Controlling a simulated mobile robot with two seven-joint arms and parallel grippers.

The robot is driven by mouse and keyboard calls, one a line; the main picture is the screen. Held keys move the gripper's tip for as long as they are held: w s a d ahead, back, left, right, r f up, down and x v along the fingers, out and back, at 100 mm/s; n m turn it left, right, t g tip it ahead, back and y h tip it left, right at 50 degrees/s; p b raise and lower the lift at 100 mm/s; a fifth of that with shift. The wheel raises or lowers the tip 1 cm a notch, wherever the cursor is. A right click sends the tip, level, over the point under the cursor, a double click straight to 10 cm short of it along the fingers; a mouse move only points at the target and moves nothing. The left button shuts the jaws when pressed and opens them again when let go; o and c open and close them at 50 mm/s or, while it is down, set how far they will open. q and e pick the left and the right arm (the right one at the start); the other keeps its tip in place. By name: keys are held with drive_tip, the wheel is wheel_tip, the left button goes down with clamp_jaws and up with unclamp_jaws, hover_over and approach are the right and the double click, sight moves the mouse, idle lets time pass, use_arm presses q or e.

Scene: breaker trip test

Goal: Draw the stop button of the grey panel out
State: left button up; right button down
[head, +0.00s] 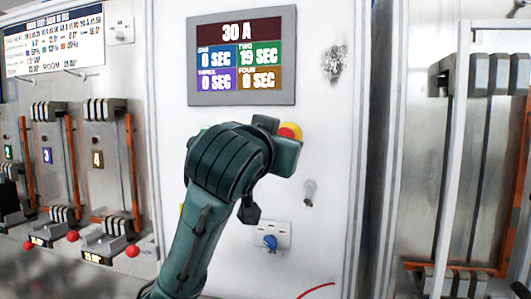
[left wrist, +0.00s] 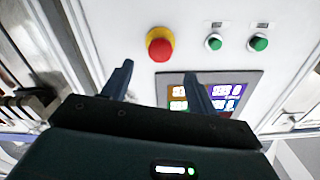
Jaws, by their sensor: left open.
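The stop button (head: 291,130) is a red mushroom head on a yellow ring on the pale grey panel (head: 335,150), below the display. In the head view my gripper partly hides it. The left wrist view shows the red button (left wrist: 160,43) whole, its yellow collar around it. My left gripper (head: 278,146) is in front of the panel by the button. In the left wrist view its two fingers (left wrist: 157,72) are apart and empty, with the button beyond and between their tips. Contact is not visible. My right gripper is in neither view.
A display (head: 242,56) reading 30 A is above the button. Two green buttons (left wrist: 214,43) sit on the panel in the left wrist view. A blue knob (head: 270,242) and a small grey switch (head: 309,192) are lower. Breakers with red-tipped levers (head: 133,251) stand at left.

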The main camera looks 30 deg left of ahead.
use_arm(q)
drive_tip(key=v, duration=0.5)
drive_tip(key=shift+s+d, duration=0.1)
drive_tip(key=shift+s, duration=0.05)
drive_tip(key=shift+b, duration=0.3)
